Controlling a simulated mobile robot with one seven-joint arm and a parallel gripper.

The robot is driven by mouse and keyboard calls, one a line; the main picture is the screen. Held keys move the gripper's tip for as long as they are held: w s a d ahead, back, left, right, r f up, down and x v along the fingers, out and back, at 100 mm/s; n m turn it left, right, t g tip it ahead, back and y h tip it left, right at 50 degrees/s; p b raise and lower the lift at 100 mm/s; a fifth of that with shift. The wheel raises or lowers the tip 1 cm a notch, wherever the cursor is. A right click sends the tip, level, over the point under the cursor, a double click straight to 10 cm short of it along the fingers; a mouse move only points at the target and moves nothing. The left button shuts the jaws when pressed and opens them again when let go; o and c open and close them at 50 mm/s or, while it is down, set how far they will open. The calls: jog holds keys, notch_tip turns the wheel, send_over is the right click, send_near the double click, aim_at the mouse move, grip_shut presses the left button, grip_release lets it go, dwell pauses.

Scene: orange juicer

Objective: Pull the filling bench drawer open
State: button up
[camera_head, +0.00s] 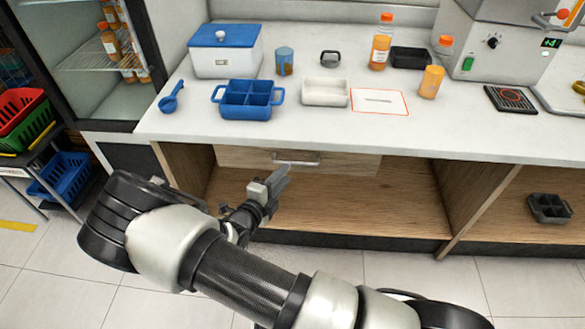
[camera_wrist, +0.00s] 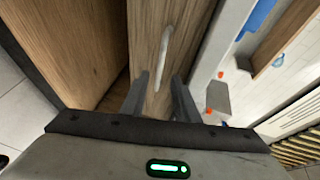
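The filling bench drawer (camera_head: 235,158) has a pale wood front set under the white counter edge, and it looks shut. Its grey bar handle (camera_head: 297,158) runs along the upper part of the front. My gripper (camera_head: 281,176) is just in front of and below the handle. In the wrist view, the drawer front (camera_wrist: 144,35) fills the middle and the handle (camera_wrist: 165,50) runs lengthwise ahead of the fingers. My gripper (camera_wrist: 161,88) is open, with its fingers apart and the handle's near end between them in the picture. I cannot tell if they touch it.
On the counter (camera_head: 330,128) stand a blue divided tray (camera_head: 246,112), a white tray (camera_head: 325,103), a blue-lidded box (camera_head: 225,60) and a juice bottle (camera_head: 380,50). An open wooden shelf (camera_head: 370,205) lies below the drawer. The tiled floor in front is clear.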

aim_at(293, 166)
jog(key=b+x, duration=0.1)
jog(key=x, duration=0.5)
jog(key=shift+w+d, duration=0.1)
jog(key=shift+w, duration=0.05)
jog(key=shift+c, duration=0.3)
grip_shut()
